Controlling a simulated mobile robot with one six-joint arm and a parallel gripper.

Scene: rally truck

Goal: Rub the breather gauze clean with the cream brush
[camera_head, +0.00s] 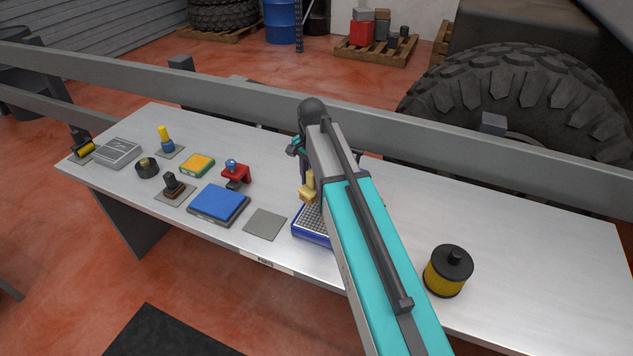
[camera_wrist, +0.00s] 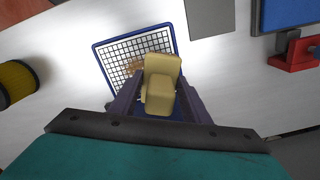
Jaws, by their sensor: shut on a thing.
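The cream brush (camera_head: 307,188) is a small cream block; it also shows in the wrist view (camera_wrist: 161,82). My gripper (camera_wrist: 158,104) is shut on it, with a dark finger on either side; in the head view the gripper (camera_head: 303,168) is partly hidden by my arm. The breather gauze (camera_head: 312,218) is a light mesh in a blue frame, partly hidden by my arm. In the wrist view the gauze (camera_wrist: 121,57) lies under and beyond the brush. A brown smudge shows on the mesh just left of the brush. Whether the brush touches the mesh is unclear.
A yellow and black filter (camera_head: 448,270) stands right of the gauze. Left of it are a grey square plate (camera_head: 265,223), a blue pad (camera_head: 219,204), a red clamp-like piece (camera_head: 236,175) and several small items. A grey rail (camera_head: 230,98) runs behind the bench.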

